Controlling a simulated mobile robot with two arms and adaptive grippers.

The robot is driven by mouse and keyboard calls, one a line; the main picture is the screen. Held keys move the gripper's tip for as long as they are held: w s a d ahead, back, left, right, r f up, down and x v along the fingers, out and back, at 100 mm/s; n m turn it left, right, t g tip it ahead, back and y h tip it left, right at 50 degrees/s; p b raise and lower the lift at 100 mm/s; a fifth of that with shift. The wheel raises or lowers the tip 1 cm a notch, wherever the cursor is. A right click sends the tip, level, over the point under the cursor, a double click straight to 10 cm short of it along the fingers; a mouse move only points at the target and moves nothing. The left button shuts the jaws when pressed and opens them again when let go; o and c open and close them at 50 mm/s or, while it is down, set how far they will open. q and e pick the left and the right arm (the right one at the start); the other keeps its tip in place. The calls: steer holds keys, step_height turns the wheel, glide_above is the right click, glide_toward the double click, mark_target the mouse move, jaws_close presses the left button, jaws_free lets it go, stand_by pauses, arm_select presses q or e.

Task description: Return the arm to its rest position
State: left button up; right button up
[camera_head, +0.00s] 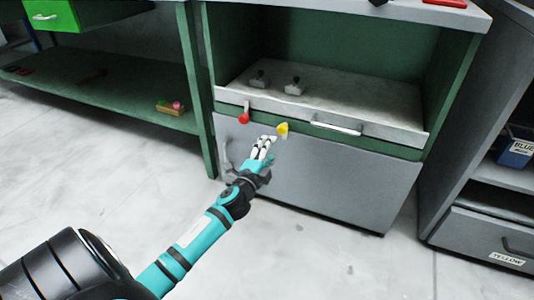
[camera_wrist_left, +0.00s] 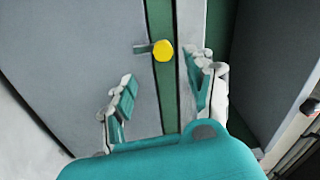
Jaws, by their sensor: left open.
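My left arm reaches in from the lower left in the head view, and its gripper (camera_head: 265,150) is in front of the grey press cabinet (camera_head: 330,185). The left gripper (camera_wrist_left: 165,90) is open and empty in the left wrist view. A yellow knob (camera_head: 283,129) sits on the cabinet's green front strip, just beyond the fingertips. In the left wrist view the yellow knob (camera_wrist_left: 163,51) shows between and ahead of the fingers; I cannot tell that they touch it. A red knob (camera_head: 244,118) is to its left. My right gripper is not seen.
A white handle (camera_head: 336,128) is right of the knobs. A green workbench (camera_head: 110,105) stands at the left, with a small box (camera_head: 171,107) on its shelf. A grey drawer unit with a YELLOW label (camera_head: 507,258) and a blue bin (camera_head: 516,151) are at the right. The floor (camera_head: 80,180) around is clear.

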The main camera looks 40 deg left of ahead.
arm_select(q)
steer(key=shift+s+d, duration=0.15)
steer(key=shift+s, duration=0.35)
